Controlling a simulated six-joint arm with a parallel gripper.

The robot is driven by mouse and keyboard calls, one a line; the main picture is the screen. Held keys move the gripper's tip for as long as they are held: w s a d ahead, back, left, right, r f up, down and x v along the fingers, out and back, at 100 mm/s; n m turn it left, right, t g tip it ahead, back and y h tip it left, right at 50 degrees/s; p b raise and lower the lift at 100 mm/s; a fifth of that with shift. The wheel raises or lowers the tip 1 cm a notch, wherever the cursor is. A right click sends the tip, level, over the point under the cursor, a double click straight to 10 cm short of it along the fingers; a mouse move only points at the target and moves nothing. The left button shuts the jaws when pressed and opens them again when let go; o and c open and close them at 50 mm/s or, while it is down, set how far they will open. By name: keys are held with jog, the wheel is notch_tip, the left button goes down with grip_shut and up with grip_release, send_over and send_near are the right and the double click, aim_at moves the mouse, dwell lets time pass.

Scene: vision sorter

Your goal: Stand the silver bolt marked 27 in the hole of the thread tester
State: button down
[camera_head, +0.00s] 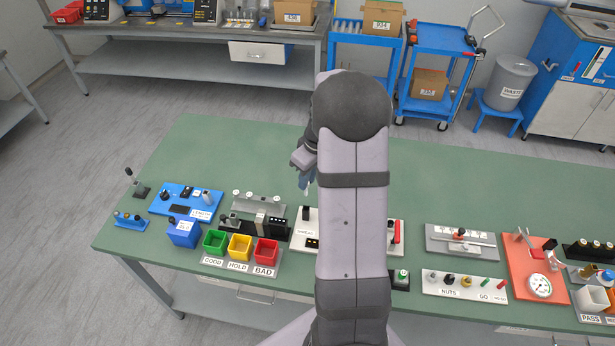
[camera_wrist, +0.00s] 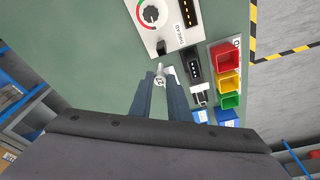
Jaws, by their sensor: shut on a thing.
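My gripper (camera_wrist: 160,84) is shut on the silver bolt (camera_wrist: 160,78), whose pale round head shows between the fingertips in the wrist view. A mark on it is too small to read. In the head view my gripper (camera_head: 304,184) is above the green table, behind the thread tester, and the bolt cannot be made out there. The thread tester (camera_head: 299,243) is a white panel largely hidden by my arm. In the wrist view the thread tester (camera_wrist: 175,36) shows a dial, a black block and a dark display, just ahead of the bolt and apart from it. I cannot make out its hole.
Green, yellow and red bins (camera_head: 266,252) stand left of the tester, with a black rack (camera_head: 236,227) and a grey rack (camera_head: 260,205) behind them. A nut tray (camera_head: 465,289) and a red gauge plate (camera_head: 527,262) are right. The table's back is clear.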

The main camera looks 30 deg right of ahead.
jog(key=shift+s+b+x, duration=0.2)
jog(key=shift+b+x, duration=0.5)
jog(key=shift+x, duration=0.25)
jog(key=shift+s+b+x, duration=0.2)
jog(key=shift+b+x, duration=0.45)
jog(key=shift+x, duration=0.25)
jog(key=shift+s+b+x, duration=0.2)
jog(key=shift+b+x, duration=0.5)
jog(key=shift+x, duration=0.25)
jog(key=shift+d+f+b, duration=0.15)
jog(key=shift+f+b, duration=1.35)
jog(key=shift+f, duration=0.4)
jog(key=c, duration=1.2)
grip_release()
jog(key=shift+r, duration=0.1)
jog(key=shift+w+p+v, duration=0.25)
jog(key=shift+p+v, duration=0.7)
jog(key=shift+v, duration=0.35)
jog(key=shift+w+p+v, duration=0.3)
jog(key=shift+p+v, duration=0.7)
jog(key=shift+v, duration=0.25)
jog(key=shift+w+p+v, duration=0.25)
jog(key=shift+p+v, duration=0.7)
jog(key=shift+v, duration=0.35)
jog(key=shift+a+r, duration=0.15)
jog(key=shift+a, duration=0.05)
